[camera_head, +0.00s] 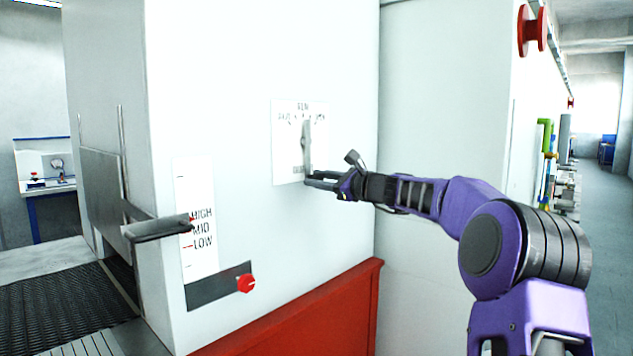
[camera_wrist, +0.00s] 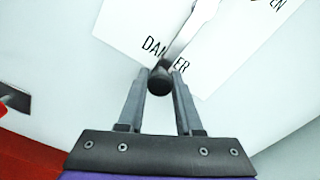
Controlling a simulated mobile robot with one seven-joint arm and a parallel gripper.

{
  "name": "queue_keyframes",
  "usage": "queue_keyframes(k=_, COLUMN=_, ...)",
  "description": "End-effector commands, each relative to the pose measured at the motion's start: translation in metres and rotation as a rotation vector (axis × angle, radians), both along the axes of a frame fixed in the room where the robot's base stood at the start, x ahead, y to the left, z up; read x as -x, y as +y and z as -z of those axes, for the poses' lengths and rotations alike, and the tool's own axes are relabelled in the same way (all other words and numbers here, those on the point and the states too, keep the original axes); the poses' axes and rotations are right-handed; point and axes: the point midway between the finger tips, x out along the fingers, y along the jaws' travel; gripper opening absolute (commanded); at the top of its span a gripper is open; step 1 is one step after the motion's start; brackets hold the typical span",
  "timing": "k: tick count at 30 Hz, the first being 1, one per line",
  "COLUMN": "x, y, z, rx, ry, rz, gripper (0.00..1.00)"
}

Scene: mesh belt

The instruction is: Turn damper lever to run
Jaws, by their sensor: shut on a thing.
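The damper lever (camera_head: 307,140) is a grey bar on a white label plate (camera_head: 284,165) on the machine's pale wall. It stands close to upright, its upper end below the word RUN and its lower part over the DAMPER lettering. In the wrist view the lever (camera_wrist: 190,30) runs down to a dark round knob (camera_wrist: 160,82). My gripper (camera_head: 309,180) is at the lower end of the lever, reaching in from the right. In the wrist view my gripper (camera_wrist: 160,74) has its fingers on either side of the knob, shut on it.
A white scale marked HIGH, MID and LOW (camera_head: 195,240) is left of the plate, with a grey handle (camera_head: 158,228) sticking out beside it. A red knob (camera_head: 246,284) sits below. A red base (camera_head: 330,315) juts out under the wall. A mesh belt (camera_head: 65,305) lies at left.

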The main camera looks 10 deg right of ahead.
Motion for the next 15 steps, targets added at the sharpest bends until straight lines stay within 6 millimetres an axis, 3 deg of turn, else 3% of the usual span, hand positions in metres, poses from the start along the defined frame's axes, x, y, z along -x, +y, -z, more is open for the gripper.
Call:
queue_keyframes(k=1, x=0.0, y=-0.0005, z=-0.0001, rx=0.0, ry=0.0, rz=0.001, gripper=0.0)
queue_keyframes(k=2, x=-0.0001, y=-0.0004, z=-0.0001, rx=0.0, ry=0.0, rz=0.001, gripper=0.38)
queue_keyframes(k=6, x=0.0, y=-0.0003, z=-0.0002, rx=-0.001, ry=0.001, rz=0.001, gripper=0.63)
queue_keyframes(k=15, x=0.0007, y=-0.0006, z=-0.0004, rx=-0.002, ry=0.001, rz=0.001, gripper=0.64)
